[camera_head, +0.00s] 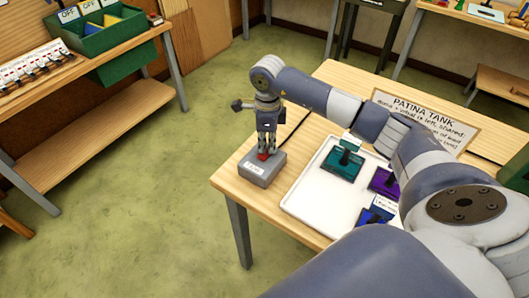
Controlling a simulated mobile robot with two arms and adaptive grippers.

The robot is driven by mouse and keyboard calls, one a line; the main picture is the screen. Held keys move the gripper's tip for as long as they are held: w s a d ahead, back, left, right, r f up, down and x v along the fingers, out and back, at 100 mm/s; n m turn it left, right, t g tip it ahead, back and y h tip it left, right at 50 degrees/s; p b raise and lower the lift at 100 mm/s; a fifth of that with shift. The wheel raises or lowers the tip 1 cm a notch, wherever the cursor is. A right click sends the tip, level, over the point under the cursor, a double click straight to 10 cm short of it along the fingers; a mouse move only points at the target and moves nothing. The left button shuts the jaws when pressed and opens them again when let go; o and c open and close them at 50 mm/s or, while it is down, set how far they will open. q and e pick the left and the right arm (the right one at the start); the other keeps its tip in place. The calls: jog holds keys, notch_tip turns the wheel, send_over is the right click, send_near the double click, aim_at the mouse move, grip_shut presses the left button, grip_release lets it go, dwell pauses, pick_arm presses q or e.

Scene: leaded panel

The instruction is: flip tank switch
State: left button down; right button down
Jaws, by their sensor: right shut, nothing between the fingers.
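The tank switch (262,169) is a small grey box with a label on its front face and a red rocker (263,156) on top. It sits at the left corner of the wooden table (229,186). My right gripper (266,150) points straight down over it, fingers shut and empty. The fingertips are at the red part; whether they touch it or hover just above, I cannot tell. The gripper hides part of the rocker, so its tilt is unclear. My left gripper is not in view.
Right of the switch is a white tray (296,198) with a teal piece (342,164), a purple piece (382,182) and a blue piece (374,216). A "PATINA TANK" sign (425,117) stands behind. A green bin (104,40) is on the left bench. Green floor lies between.

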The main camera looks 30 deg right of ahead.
aim_at(267, 151)
jog(key=shift+r+p, duration=1.7)
jog(key=shift+r, duration=1.65)
jog(key=shift+f, duration=0.1)
